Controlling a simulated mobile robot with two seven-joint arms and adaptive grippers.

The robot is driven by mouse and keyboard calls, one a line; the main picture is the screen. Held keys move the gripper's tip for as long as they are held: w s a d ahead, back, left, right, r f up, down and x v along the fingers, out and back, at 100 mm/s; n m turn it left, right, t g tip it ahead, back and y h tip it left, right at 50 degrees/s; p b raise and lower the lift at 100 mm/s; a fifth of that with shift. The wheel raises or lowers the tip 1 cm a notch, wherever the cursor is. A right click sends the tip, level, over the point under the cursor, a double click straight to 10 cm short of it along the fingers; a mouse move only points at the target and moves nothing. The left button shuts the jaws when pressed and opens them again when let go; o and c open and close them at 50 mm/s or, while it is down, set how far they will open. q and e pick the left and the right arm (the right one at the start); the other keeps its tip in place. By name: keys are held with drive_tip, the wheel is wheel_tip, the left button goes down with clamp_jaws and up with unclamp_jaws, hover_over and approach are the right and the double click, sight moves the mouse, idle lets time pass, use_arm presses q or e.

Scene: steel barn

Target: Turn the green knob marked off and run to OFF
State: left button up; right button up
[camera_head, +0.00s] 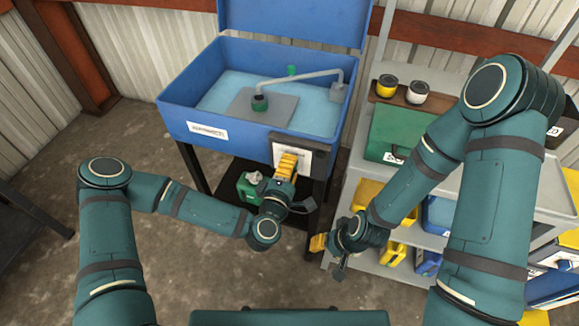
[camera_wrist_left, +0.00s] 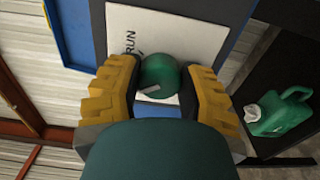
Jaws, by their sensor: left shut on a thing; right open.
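The green knob (camera_wrist_left: 160,73) sits on a white label plate (camera_wrist_left: 165,30) on the front of the blue parts washer (camera_head: 215,131). In the left wrist view, the word RUN shows beside the knob; the OFF mark is not visible. A pale pointer line on the knob points toward the lower left of that view. My left gripper (camera_head: 286,166) is shut on the knob, with one yellow finger on each side. In the head view the gripper hides the knob. My right gripper (camera_head: 322,248) is open and empty, lower and to the right, in front of the shelf.
The washer's lid is raised above its basin and curved spout. A green jug (camera_wrist_left: 280,112) stands on the dark lower shelf under the washer. At right, a grey shelf unit (camera_head: 435,78) holds a green box (camera_head: 388,130), jars and bins.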

use_arm(q)
drive_tip(key=shift+r, duration=0.1)
idle(0.3)
drive_tip(key=o, duration=1.2)
drive_tip(key=shift+d, duration=0.1)
drive_tip(key=v, duration=0.7)
drive_tip(key=shift+s, duration=0.2)
